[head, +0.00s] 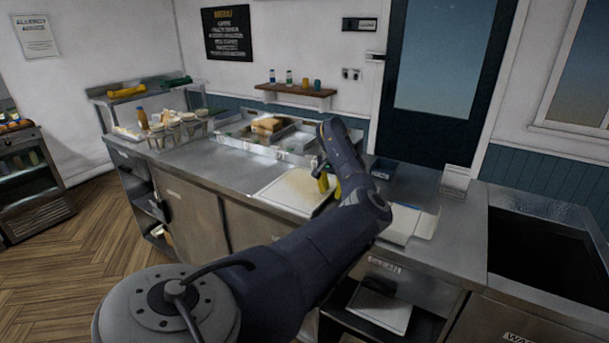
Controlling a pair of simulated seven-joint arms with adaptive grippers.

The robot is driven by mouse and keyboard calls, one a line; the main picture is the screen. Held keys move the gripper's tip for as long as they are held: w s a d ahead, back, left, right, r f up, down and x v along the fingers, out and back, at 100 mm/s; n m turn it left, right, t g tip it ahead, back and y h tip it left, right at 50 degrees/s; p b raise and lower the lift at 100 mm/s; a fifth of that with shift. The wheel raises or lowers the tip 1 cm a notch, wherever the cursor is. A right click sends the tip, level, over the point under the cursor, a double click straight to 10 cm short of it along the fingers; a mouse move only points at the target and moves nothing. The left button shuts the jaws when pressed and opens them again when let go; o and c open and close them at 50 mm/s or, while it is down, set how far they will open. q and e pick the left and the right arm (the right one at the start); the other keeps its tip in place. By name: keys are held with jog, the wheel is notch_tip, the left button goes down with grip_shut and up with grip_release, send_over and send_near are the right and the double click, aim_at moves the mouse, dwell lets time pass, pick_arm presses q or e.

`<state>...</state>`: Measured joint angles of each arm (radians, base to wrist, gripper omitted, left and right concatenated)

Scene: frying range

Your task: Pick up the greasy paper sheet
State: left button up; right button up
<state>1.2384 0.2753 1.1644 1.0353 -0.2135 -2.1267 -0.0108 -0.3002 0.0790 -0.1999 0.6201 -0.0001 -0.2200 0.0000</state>
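A flat pale yellowish sheet or board (290,190) with a white border lies on the steel counter in the middle; I cannot tell whether it is the greasy paper sheet. Another flat white, paper-like thing (402,222) lies on the counter right of my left arm, which partly covers it. My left arm reaches across from the lower left and bends at the counter. My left gripper (321,167) is a small dark shape above the pale sheet's right end, mostly hidden by the arm; its fingers are unclear. My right gripper is out of view.
Yellow things (322,183) stand beside the arm at the sheet's right edge. Food trays (268,127) sit behind, with a rack of cups (177,129) at left. A dark open basin (545,250) is at right. The counter's left front is clear.

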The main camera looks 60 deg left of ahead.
pick_arm(q)
jog(key=shift+f, duration=0.35)
grip_shut()
jog(key=shift+r, duration=0.15)
dwell(0.3)
